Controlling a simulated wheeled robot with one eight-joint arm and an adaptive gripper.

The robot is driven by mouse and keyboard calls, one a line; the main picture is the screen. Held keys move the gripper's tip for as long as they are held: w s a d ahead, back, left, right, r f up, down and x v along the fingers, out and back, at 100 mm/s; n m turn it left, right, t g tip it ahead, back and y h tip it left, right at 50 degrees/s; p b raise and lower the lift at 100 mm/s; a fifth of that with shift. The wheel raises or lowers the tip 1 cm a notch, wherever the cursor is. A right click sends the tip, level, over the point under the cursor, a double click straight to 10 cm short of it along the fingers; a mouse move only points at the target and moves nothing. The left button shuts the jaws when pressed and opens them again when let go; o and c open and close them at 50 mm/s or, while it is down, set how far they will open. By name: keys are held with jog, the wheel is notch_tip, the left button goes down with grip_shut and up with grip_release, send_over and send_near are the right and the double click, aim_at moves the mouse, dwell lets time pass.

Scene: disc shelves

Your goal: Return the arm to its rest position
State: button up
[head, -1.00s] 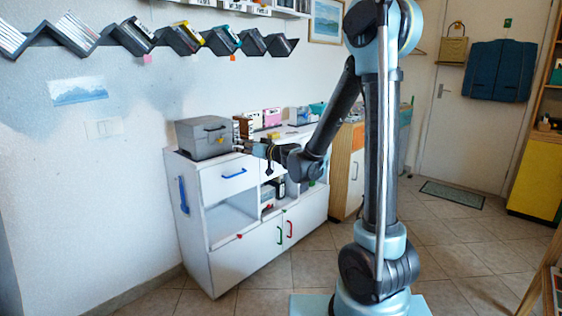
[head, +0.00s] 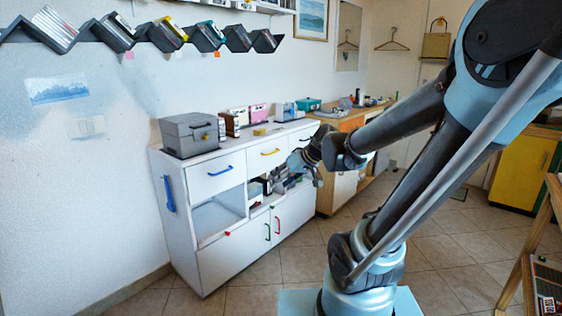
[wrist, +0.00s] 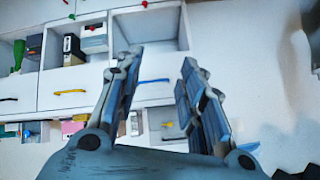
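My gripper (head: 298,165) is in front of the white cabinet (head: 226,262), near its upper right side, in the head view. In the wrist view my gripper (wrist: 160,72) has its two fingers spread apart with nothing between them. The cabinet front (wrist: 52,85) shows beyond the fingers, apart from them and upside down. My arm stretches from the base at lower right up and back toward the cabinet.
A grey box (head: 190,135) and a small yellow object (head: 260,131) stand on the cabinet. A zigzag disc shelf (head: 150,35) hangs on the wall. A wooden frame (head: 535,235) stands at right. Tiled floor (head: 450,265) is clear near my base.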

jog(key=s+d+f+m+g+h, duration=0.1)
jog(key=s+d+f+m+h, duration=0.2)
jog(key=s+d, duration=0.5)
jog(key=s+d+f+m+g+h, duration=0.2)
jog(key=s+d+f+h, duration=0.2)
jog(key=s+d, duration=0.5)
notch_tip(320, 180, down, 2)
jog(key=shift+s+d+f+m+g, duration=0.15)
jog(key=shift+d+m+g, duration=0.2)
jog(key=shift+d, duration=0.6)
